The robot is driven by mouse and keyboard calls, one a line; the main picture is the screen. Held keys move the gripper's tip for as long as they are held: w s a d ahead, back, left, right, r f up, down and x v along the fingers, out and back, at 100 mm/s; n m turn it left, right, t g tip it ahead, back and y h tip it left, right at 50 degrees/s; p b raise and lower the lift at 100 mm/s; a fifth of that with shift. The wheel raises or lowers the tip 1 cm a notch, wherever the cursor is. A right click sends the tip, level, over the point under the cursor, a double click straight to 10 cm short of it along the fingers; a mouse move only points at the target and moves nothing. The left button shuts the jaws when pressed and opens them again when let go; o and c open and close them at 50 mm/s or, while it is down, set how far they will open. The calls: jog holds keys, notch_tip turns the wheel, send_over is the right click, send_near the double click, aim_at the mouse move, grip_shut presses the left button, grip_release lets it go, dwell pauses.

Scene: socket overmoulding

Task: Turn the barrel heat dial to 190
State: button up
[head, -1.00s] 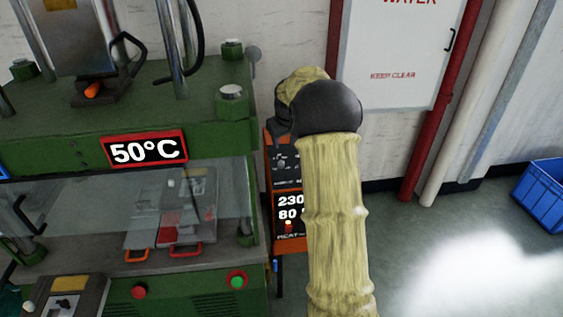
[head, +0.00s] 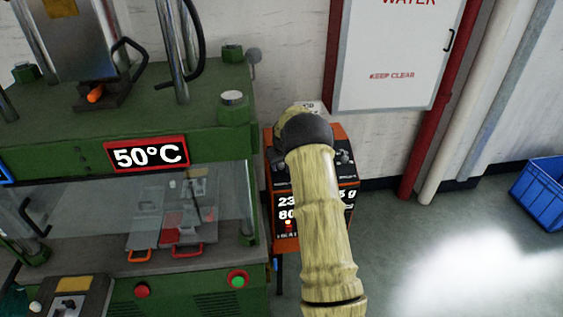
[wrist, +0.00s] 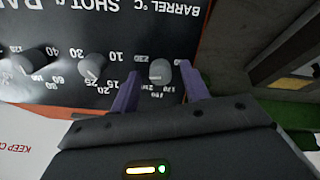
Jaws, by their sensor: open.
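The barrel heat dial (wrist: 160,71) is a grey knob on a dark panel, upside down in the wrist view, under the lettering "BARREL °C". Numbers such as 230, 170 and 150 ring it; where its pointer stands is not clear. My gripper (wrist: 159,69) is open, with one purple finger on each side of the dial in the picture; I cannot tell whether they touch it. In the head view my arm hides the gripper and the dial. The orange machine's readout (head: 285,206) shows "23" and "80", partly covered by my arm.
Two more knobs (wrist: 92,67) sit along the same panel, left of the dial in the wrist view. The green press (head: 60,140) with a red-framed "50°C" display (head: 146,154) stands left of the orange machine (head: 282,244). Floor at right is open, with a blue crate (head: 540,195).

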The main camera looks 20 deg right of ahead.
jog(key=shift+f, duration=0.1)
jog(key=c, duration=1)
jog(key=shift+n, duration=0.4)
jog(key=n+b, duration=0.1)
jog(key=n, duration=0.5)
jog(key=shift+n, duration=0.4)
jog(key=n+p, duration=0.1)
jog(key=n, duration=0.3)
jog(key=shift+n, duration=0.3)
jog(key=n+p, duration=0.1)
jog(key=n, duration=0.2)
jog(key=shift+h, duration=0.3)
jog(key=shift+n, duration=0.3)
